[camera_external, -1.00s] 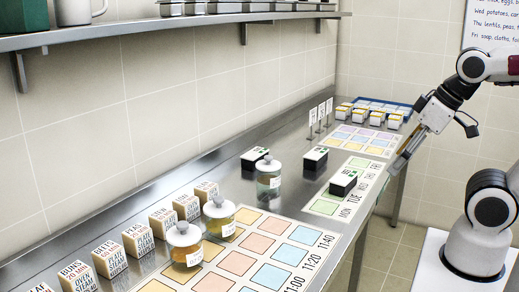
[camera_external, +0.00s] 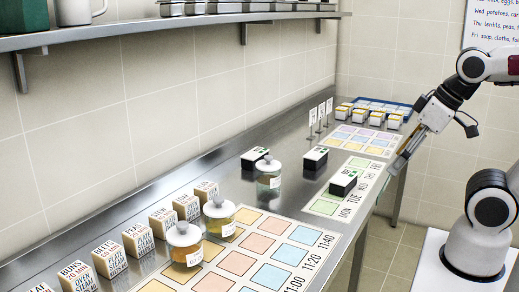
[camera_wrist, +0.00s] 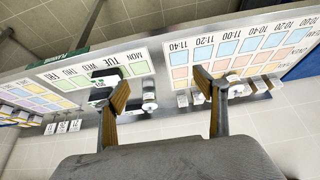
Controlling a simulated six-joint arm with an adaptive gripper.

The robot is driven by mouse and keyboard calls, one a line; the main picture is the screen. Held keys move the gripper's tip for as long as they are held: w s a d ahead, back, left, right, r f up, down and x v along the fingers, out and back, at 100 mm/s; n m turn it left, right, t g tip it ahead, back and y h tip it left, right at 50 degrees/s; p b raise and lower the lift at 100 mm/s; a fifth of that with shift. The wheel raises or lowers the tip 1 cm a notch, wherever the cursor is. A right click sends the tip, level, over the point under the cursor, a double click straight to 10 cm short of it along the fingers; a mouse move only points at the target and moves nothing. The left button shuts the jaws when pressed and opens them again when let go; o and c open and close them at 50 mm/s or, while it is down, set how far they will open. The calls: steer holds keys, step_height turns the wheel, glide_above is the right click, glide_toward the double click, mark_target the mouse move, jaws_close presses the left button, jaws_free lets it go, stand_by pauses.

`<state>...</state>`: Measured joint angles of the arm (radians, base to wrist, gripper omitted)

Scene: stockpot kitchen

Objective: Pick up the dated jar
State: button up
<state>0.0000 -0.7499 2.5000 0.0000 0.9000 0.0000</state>
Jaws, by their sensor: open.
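Three glass jars with pale lids stand on the steel counter in the external view. One jar (camera_external: 268,180) is alone near two black boxes, and two jars with amber contents, a middle one (camera_external: 219,220) and a front one (camera_external: 186,252), stand by the coloured chart. Each has a small white label, too small to read, so I cannot tell which is dated. My gripper (camera_external: 396,166) is open and empty at the counter's right edge, well apart from the jars. In the wrist view my gripper (camera_wrist: 162,88) has its fingers spread, with a jar (camera_wrist: 149,96) showing in the gap beyond.
A time chart (camera_external: 290,238) and a day chart (camera_external: 322,207) lie on the counter. Black boxes (camera_external: 343,183), lettered blocks (camera_external: 108,259), upright cards (camera_external: 321,115) and a blue tray (camera_external: 386,104) stand around them. A shelf (camera_external: 130,30) runs above.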

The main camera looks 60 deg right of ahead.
mark_target(268, 178)
steer(key=shift+o, duration=0.6)
steer(key=shift+w, duration=0.15)
steer(key=w+d+f+t+h, duration=0.15)
steer(key=w+d, duration=0.35)
steer(key=w, duration=0.6)
steer(key=w+d+f+t+h, duration=0.15)
steer(key=w+d, duration=0.35)
steer(key=w, duration=0.7)
steer(key=w+d+f+t+y, duration=0.1)
steer(key=w+f, duration=0.3)
steer(key=w+d+f+n+t+y, duration=0.1)
steer(key=w+f, duration=0.2)
steer(key=f, duration=0.2)
steer(key=w+d+f+t+y, duration=0.1)
steer(key=w+f+t, duration=0.1)
steer(key=w+f, duration=0.2)
steer(key=shift+w+d+f+y, duration=0.25)
steer(key=shift+w+d+y, duration=0.05)
steer(key=shift+w+y, duration=0.1)
steer(key=shift+w+f+t+y, duration=0.15)
steer(key=shift+f+t+y, duration=0.25)
steer(key=shift+f, duration=0.45)
steer(key=shift+w, duration=0.1)
steer(key=shift+x, duration=1.2)
steer(key=shift+a, duration=0.1)
